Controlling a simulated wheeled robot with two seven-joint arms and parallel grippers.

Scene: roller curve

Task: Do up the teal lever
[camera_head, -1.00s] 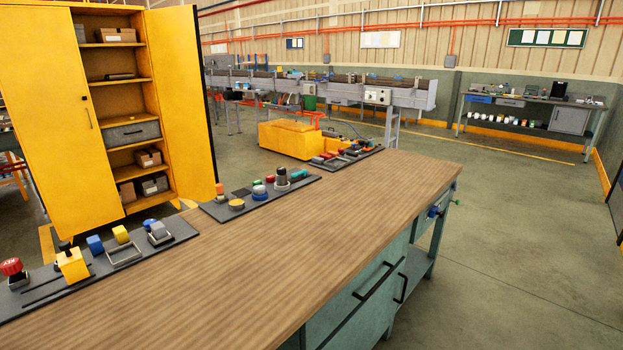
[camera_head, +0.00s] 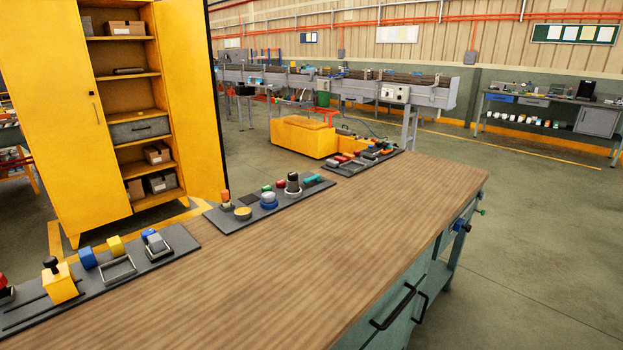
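A small teal lever (camera_head: 313,178) lies low at the right end of the middle dark control panel (camera_head: 240,222), on the far side of the wooden workbench (camera_head: 290,270). It is small in the view, and its exact position cannot be told. A black-topped knob (camera_head: 293,184) stands just left of it, and blue, red, green, yellow and orange controls sit further left on the same panel. Neither of my grippers is in view.
Another panel (camera_head: 165,258) with a yellow block and switches lies at the bench's left, and a third panel (camera_head: 352,172) with several coloured switches lies further back. The bench top is otherwise bare. An open yellow cabinet (camera_head: 60,120) stands behind. Open floor (camera_head: 545,240) lies to the right.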

